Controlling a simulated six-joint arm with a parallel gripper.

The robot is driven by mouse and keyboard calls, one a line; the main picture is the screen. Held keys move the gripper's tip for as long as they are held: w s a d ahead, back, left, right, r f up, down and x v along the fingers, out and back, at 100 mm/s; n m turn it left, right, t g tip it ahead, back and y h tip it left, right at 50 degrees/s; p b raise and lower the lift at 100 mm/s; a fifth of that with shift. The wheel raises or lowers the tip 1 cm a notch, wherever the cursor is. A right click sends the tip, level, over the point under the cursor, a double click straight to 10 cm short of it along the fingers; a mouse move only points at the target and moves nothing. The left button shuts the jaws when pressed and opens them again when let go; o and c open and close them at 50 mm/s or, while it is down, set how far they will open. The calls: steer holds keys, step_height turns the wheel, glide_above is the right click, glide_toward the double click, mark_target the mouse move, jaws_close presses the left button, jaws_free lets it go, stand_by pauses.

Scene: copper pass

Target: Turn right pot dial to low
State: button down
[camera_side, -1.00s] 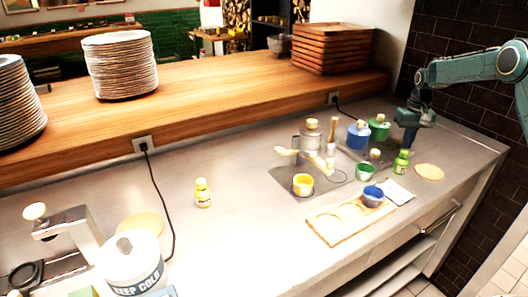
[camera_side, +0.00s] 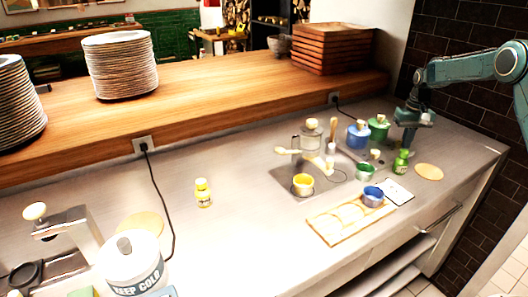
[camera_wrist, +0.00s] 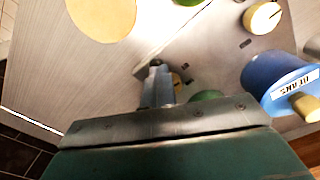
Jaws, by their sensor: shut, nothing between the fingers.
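My gripper (camera_wrist: 158,82) is shut and empty, pointing down at the right end of the steel burner unit. It also shows in the side view (camera_side: 405,143), just right of the green pot (camera_side: 379,131). A tan dial (camera_wrist: 178,82) sits right beside my fingertips in the wrist view, partly hidden by them. I cannot tell whether they touch it, nor its setting. The other dial (camera_wrist: 262,17), cream with a dark mark, is farther along the panel; it also shows in the side view (camera_side: 375,154). The blue pot (camera_wrist: 270,75) stands left of the green one in the side view.
A small green bowl (camera_side: 365,172) and a wooden tray (camera_side: 325,226) lie nearer the front. The counter's left middle is mostly clear.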

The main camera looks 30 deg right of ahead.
steer(key=shift+w+a, duration=0.4)
steer(key=shift+a, duration=0.2)
steer(key=shift+s+a, duration=0.25)
steer(key=shift+s, duration=0.15)
stand_by(0.3)
steer(key=shift+r, duration=0.1)
steer(key=shift+r, duration=2.95)
